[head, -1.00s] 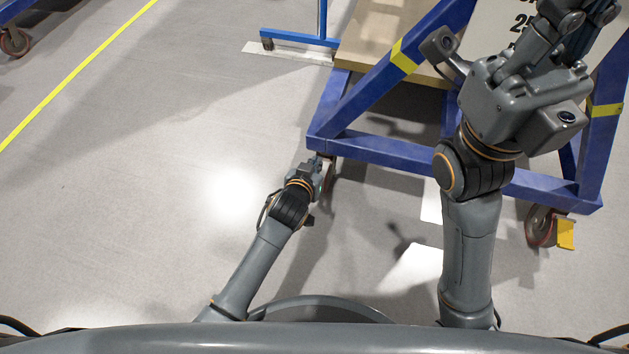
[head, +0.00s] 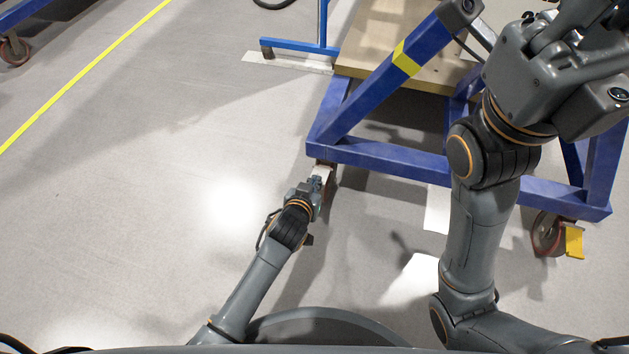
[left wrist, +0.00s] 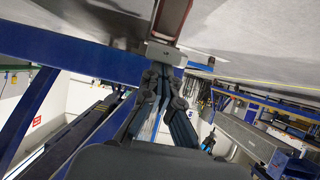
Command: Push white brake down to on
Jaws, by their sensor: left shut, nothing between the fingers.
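The white brake (head: 321,170) shows as a small pale tab at the caster under the near left corner of the blue jig frame (head: 385,156). In the left wrist view it is the pale grey-white block (left wrist: 166,53) beside the red-rimmed caster wheel (left wrist: 172,16). My left gripper (head: 317,183) is just on the near side of the brake, its fingers shut and empty. In the left wrist view the fingertips (left wrist: 163,72) point at the block; whether they touch it I cannot tell. My right gripper (head: 565,25) is high at the upper right, its fingers cut off by the frame edge.
The jig's right caster (head: 545,232) carries a yellow brake (head: 574,241). A wooden board (head: 385,50) lies on the jig frame. A blue stand (head: 300,46) is behind it. The floor left of the jig, with a yellow line (head: 85,75), is clear.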

